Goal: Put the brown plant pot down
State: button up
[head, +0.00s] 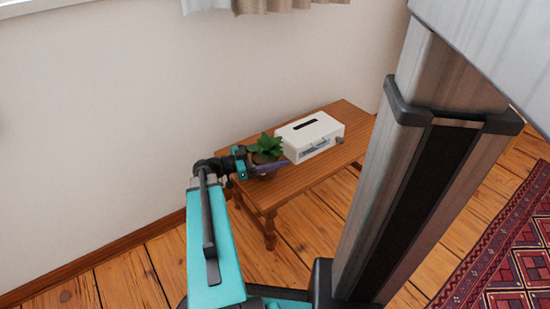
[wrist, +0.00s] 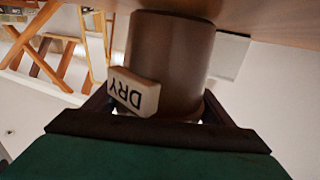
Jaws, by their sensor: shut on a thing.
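The brown plant pot (head: 264,158) with a green leafy plant (head: 266,145) is at the left end of the small wooden table (head: 312,175). My gripper (head: 256,166) is shut on the pot and reaches it from the left. In the wrist view the brown pot (wrist: 170,50) fills the middle, between the dark fingers (wrist: 160,112). The wooden surface (wrist: 270,15) runs along the top edge there, close to the pot. I cannot tell whether the pot touches it. The plant is hidden in the wrist view.
A white box (head: 312,137) with a dark slot stands just right of the plant. A purple object (head: 272,167) lies by the pot. A small block marked DRY (wrist: 133,92) shows before the pot. The table's front right is bare. A wall stands behind.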

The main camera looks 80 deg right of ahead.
dwell(0.4)
jog(key=o, duration=1.7)
jog(key=shift+f, duration=0.15)
jog(key=shift+w+a+r+p, duration=0.2)
jog(key=shift+w+p, duration=0.1)
jog(key=shift+w, duration=0.1)
jog(key=p+v, duration=0.4)
jog(key=v, duration=0.5)
jog(key=shift+w, duration=0.25)
jog(key=shift+v, duration=0.8)
jog(key=shift+a+f, duration=0.1)
jog(key=shift+p, duration=0.3)
